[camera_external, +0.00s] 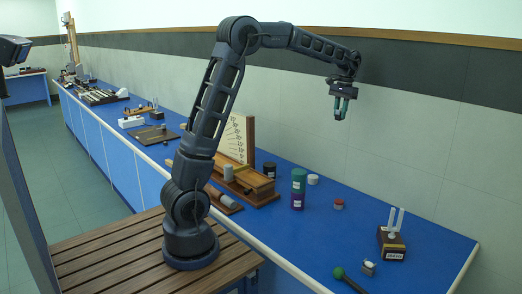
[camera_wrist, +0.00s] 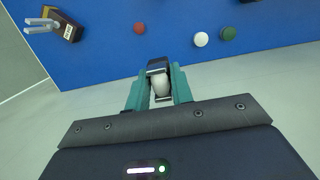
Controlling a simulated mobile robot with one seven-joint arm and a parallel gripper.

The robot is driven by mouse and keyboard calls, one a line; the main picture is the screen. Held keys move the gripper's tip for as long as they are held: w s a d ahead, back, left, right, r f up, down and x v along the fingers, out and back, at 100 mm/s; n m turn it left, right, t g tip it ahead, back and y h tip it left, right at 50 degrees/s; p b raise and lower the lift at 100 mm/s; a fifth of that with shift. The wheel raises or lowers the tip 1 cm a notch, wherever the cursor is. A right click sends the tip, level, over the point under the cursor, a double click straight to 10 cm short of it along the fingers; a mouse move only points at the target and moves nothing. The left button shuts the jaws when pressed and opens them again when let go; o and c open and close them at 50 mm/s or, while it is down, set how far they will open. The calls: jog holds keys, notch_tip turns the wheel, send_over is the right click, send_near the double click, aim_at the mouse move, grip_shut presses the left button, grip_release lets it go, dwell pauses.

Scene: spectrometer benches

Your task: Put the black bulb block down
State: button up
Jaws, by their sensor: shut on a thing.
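My gripper (camera_external: 341,106) hangs high above the right part of the blue bench (camera_external: 430,232), pointing down. It also shows in the wrist view (camera_wrist: 158,88), with its teal fingers closed around the black bulb block (camera_wrist: 157,66). A pale rounded bulb shows between the fingers, with a dark part at the tips. The fingers hide most of the block's sides. The block is clear of the bench top. In the external view it is too small and dark to separate well from the fingers.

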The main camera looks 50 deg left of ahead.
notch_tip(320, 180, down, 36)
jog(key=shift+r, duration=0.15)
dwell(0.5)
jog(key=o, duration=0.9)
jog(key=shift+o, duration=0.4)
